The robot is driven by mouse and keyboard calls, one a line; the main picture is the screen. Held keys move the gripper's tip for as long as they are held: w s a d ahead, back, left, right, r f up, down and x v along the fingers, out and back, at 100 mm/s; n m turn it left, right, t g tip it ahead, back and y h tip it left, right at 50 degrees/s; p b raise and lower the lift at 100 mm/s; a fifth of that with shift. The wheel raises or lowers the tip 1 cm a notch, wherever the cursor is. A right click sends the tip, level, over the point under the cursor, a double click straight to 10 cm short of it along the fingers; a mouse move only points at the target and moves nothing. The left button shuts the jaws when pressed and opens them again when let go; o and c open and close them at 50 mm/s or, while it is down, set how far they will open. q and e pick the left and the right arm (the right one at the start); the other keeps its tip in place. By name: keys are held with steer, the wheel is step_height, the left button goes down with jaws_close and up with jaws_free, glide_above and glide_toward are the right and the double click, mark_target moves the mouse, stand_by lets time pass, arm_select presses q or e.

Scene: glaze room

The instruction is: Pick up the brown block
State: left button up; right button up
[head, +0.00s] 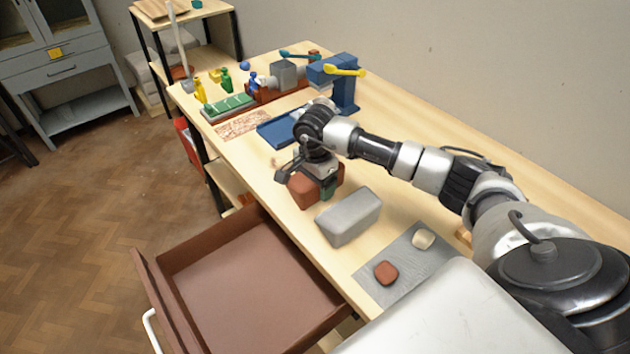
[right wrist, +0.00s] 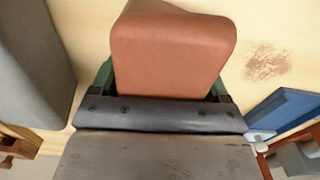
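The brown block (head: 302,192) is on the near part of the workbench, left of a grey block, in the head view. My right gripper (head: 322,188) is over it, pointing down, with a green finger against its near right side. In the right wrist view, the brown block (right wrist: 172,50) fills the space between the two green fingers (right wrist: 160,88), one at each side. The fingers are set wide, close to or touching the block; I cannot tell whether they press on it. No gap shows between block and bench. My left gripper is not in view.
A grey block (head: 348,218) stands right beside the brown one. A grey mat (head: 400,258) holds a small reddish piece (head: 386,272) and a cream piece (head: 423,238). An open brown drawer (head: 240,280) sticks out below. A blue stand (head: 342,85) and several small items are farther back.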

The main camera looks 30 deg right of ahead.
steer(key=c, duration=1.2)
steer(key=shift+w+r, duration=0.1)
steer(key=shift+c, duration=0.8)
steer(key=shift+r, duration=0.15)
